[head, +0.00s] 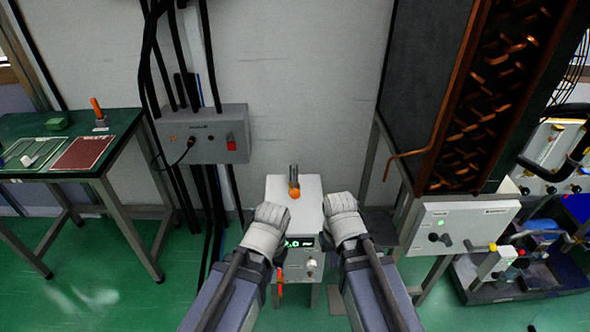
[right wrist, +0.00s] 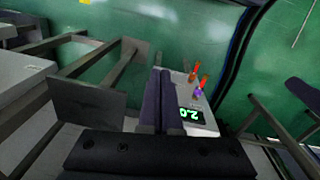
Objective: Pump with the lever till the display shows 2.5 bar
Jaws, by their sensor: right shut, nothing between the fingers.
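A pale box (head: 308,184) stands against the wall in the head view, with an upright lever (head: 294,190) with an orange ball on its top. Its front has a green lit display (head: 301,242), partly hidden by my left gripper. In the right wrist view the display (right wrist: 190,115) appears turned over and seems to read 2.0. My right gripper (head: 341,203) is shut and empty at the box's right side, in front of the lever and apart from it. My left gripper (head: 270,213) is at the box's left side; its fingers are not clear.
A grey control box (head: 203,133) with cables hangs on the wall to the left. A green table (head: 98,128) stands at far left. A panel (head: 461,228) and a tall copper-piped unit (head: 455,100) stand close on the right.

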